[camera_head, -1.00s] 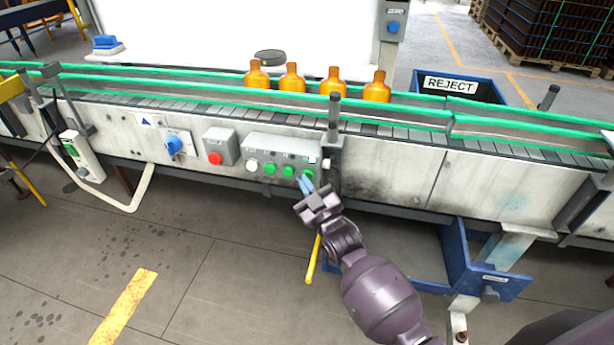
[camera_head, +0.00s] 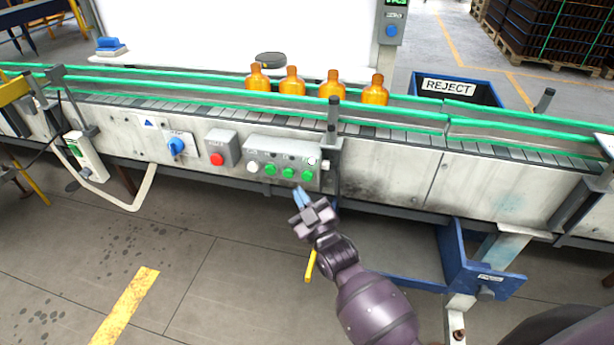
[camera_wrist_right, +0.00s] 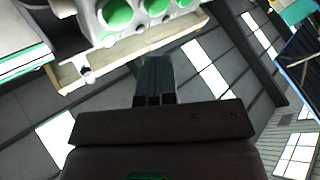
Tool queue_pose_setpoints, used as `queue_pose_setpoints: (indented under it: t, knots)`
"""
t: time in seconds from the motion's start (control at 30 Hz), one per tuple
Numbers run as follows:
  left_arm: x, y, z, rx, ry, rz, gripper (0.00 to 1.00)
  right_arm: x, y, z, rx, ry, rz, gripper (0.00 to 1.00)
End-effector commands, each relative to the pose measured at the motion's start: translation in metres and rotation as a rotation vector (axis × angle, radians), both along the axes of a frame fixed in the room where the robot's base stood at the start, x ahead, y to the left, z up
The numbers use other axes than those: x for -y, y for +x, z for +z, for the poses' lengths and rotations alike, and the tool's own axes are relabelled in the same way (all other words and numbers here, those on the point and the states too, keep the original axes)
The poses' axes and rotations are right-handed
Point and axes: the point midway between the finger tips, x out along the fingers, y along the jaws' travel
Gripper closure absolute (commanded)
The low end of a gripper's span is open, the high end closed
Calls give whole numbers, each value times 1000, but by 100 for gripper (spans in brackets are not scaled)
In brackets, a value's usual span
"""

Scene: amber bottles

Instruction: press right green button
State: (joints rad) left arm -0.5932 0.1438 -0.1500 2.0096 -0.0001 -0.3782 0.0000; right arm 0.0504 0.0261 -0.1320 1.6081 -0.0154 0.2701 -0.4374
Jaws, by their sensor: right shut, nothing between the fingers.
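A grey control box (camera_head: 262,151) on the conveyor's front side carries a row of a white button (camera_head: 253,167) and several green buttons. The right green button (camera_head: 307,175) is the rightmost of them. My right gripper (camera_head: 299,196) is shut and empty, its blue fingertips just below and in front of that button, apart from it. In the right wrist view the shut fingers (camera_wrist_right: 155,75) point up toward the underside of the box, where green buttons (camera_wrist_right: 117,14) show at the top. My left gripper is not in view.
Left of the box are a red button (camera_head: 217,159) and a blue knob (camera_head: 176,146). Amber bottles (camera_head: 292,80) stand on the conveyor behind green rails. A blue reject bin (camera_head: 480,90) is at the back right. The floor before the conveyor is open.

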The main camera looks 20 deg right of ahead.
Motion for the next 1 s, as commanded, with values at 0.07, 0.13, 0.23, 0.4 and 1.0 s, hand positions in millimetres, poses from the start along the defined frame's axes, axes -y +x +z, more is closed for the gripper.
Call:
queue_pose_setpoints:
  t: [0.07, 0.13, 0.23, 0.4, 1.0]
  knots:
    - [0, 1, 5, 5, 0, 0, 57, -4, -6, 2, 0, 1, 0, 100]
    - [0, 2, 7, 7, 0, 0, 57, -8, -10, 2, 1, 0, 0, 100]
    - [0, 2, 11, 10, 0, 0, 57, -11, -16, 2, 1, -1, 0, 100]
    - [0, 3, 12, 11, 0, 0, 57, -14, -20, 1, 1, -1, 0, 100]
    - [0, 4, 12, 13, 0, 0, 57, -14, -20, 0, 1, -1, 0, 100]
